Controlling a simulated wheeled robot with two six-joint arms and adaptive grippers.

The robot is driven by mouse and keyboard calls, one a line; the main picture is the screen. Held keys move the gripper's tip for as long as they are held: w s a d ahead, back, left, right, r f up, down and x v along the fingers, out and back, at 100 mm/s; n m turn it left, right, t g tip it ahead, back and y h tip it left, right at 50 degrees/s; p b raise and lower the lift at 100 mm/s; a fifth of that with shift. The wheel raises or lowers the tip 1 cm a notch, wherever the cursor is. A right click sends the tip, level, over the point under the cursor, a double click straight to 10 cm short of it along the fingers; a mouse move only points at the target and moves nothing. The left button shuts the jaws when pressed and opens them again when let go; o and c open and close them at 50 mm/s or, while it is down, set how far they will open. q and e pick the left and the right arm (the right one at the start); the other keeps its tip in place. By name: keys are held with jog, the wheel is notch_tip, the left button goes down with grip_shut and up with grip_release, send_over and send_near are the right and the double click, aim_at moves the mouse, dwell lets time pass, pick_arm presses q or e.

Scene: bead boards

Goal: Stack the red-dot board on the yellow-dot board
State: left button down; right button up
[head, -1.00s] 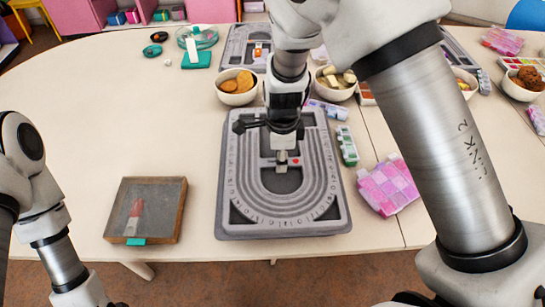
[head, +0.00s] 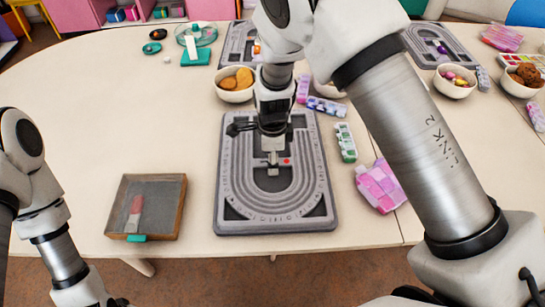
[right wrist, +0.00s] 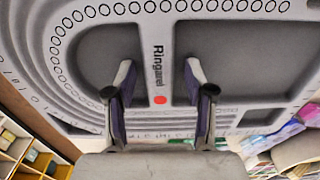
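The red-dot board (head: 230,215) is a grey bead board with curved grooves, lying flat near the table's front middle. I make out no yellow dot. I cannot tell whether another board lies underneath. Only my left arm shows, at the left edge; its gripper is out of sight.
Other grey boards lie at the back (head: 233,50) and back right (head: 425,42). A wooden tray (head: 180,205) stands to the left.

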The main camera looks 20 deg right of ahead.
notch_tip(320, 180, up, 12)
jog(key=shift+r, duration=0.2)
dwell(0.5)
